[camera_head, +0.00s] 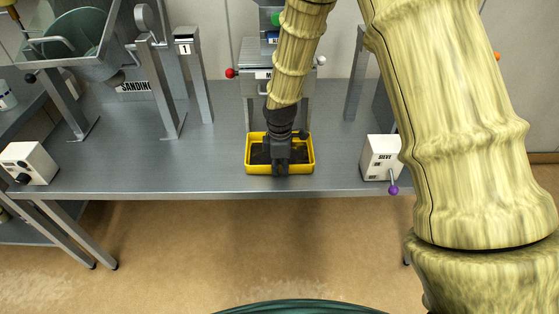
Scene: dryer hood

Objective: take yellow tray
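The yellow tray (250,170) sits on the grey metal bench, near its front edge and in front of a machine. It has a yellow rim and a dark inside. My gripper (281,170) points down at the tray's front middle, over or at the front rim. My arm comes down from above and hides part of the tray's back edge. The gripper's fingers are dark against the dark inside. I cannot tell whether they are apart or closed on the rim.
The grey bench (150,165) has free room left of the tray. A white control box (28,163) stands at the far left. A box marked SIEVE (380,158) with a purple-knobbed lever stands at the right. A machine (255,88) with red and white knobs stands behind the tray.

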